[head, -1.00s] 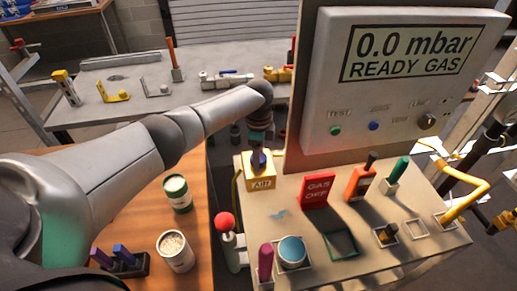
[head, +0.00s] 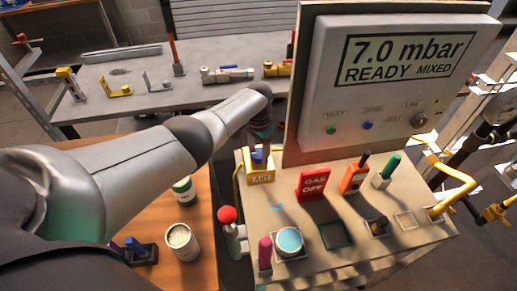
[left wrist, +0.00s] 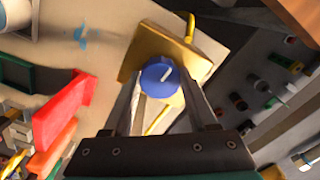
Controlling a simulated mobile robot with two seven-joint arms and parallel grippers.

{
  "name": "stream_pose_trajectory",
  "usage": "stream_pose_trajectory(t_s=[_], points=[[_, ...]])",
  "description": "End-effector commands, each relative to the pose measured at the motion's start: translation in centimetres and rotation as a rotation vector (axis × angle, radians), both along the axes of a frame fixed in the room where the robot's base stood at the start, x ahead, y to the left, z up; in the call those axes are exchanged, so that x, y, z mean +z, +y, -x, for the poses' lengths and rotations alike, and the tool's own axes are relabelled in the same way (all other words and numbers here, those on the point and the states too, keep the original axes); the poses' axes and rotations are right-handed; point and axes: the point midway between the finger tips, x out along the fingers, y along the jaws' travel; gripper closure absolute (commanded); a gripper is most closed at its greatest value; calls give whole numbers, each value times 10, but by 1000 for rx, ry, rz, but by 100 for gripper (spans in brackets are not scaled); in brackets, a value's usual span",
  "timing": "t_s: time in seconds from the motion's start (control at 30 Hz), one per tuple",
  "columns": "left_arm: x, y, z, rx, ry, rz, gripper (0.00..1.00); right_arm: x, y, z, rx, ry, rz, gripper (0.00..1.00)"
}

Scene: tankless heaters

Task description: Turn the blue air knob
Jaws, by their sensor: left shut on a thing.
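The blue air knob (left wrist: 158,76) is a round blue knob with a white pointer mark, on a yellow box (left wrist: 142,58) in the left wrist view. In the head view the yellow box (head: 262,178) carries an AIR label at the panel's left corner, with the blue knob (head: 258,155) on top. My left gripper (left wrist: 160,82) has one finger on each side of the knob and is shut on it. In the head view my left gripper (head: 260,146) reaches it from behind and is partly hidden. My right gripper is not in view.
The display (head: 408,60) reads 7.0 mbar READY MIXED. A red GAS OFF block (head: 312,184), an orange switch (head: 354,178) and a green lever (head: 386,172) stand on the panel. A red-topped knob (head: 227,215) is at its left edge. Cans (head: 182,242) stand on the wooden table.

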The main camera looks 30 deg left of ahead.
Motion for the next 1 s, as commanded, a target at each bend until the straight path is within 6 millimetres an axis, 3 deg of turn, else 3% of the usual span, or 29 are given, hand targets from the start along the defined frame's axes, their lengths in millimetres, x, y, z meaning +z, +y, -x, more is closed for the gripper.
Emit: stream_pose_trajectory(t_s=[0.5, 1.0], points=[[1, 0, 0, 348, 0, -1, 97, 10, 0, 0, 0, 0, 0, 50], [1, 1, -1, 418, -2, -2, 97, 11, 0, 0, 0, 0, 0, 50]])
